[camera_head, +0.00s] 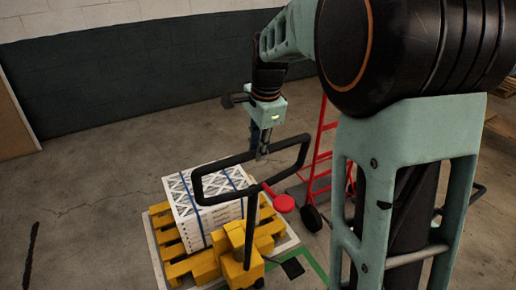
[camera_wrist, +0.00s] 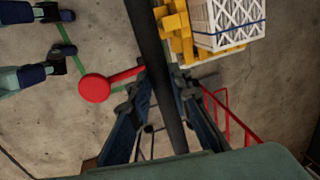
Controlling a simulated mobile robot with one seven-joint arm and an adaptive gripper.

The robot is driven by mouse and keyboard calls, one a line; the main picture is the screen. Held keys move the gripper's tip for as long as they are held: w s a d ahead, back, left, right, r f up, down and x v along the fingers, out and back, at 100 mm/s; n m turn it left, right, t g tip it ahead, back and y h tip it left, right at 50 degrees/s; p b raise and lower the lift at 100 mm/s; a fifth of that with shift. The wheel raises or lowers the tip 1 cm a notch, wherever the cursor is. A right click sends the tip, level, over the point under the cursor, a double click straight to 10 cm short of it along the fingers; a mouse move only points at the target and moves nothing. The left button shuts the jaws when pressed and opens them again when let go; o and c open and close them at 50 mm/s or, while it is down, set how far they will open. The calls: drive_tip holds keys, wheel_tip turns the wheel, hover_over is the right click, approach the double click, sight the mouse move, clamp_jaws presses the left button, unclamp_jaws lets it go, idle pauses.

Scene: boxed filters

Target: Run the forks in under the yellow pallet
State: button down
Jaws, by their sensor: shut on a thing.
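My gripper (camera_head: 263,150) is shut on the far bar of the black loop handle (camera_head: 212,199) of a yellow pallet jack (camera_head: 240,272). In the wrist view the handle bar (camera_wrist: 158,45) runs between the fingers of my gripper (camera_wrist: 162,88). A red knob (camera_head: 283,203) on a lever sticks out beside the handle. The yellow pallet (camera_head: 172,248) carries white boxed filters (camera_head: 190,213) with blue straps, and it shows in the wrist view (camera_wrist: 180,42). The jack's body stands close against the pallet's near side in the picture. The forks are not clearly visible; how far in they are I cannot tell.
A red hand truck (camera_head: 320,160) with black wheels stands right of the handle. White and green floor lines (camera_head: 312,264) edge the pallet's place. Open concrete floor (camera_head: 85,185) lies to the left, with a dark wall (camera_head: 120,78) behind.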

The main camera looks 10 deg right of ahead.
drive_tip(key=shift+w+a+r, duration=0.15)
drive_tip(key=shift+w+r, duration=0.05)
drive_tip(key=shift+w, duration=0.1)
drive_tip(key=c, duration=1.8)
unclamp_jaws()
drive_tip(key=shift+w, duration=0.1)
drive_tip(key=shift+f, duration=0.1)
wheel_tip(320, 180, up, 12)
drive_tip(key=s, duration=0.2)
drive_tip(key=shift+s+d, duration=0.25)
drive_tip(key=shift+d, duration=0.1)
drive_tip(key=shift+f, duration=0.1)
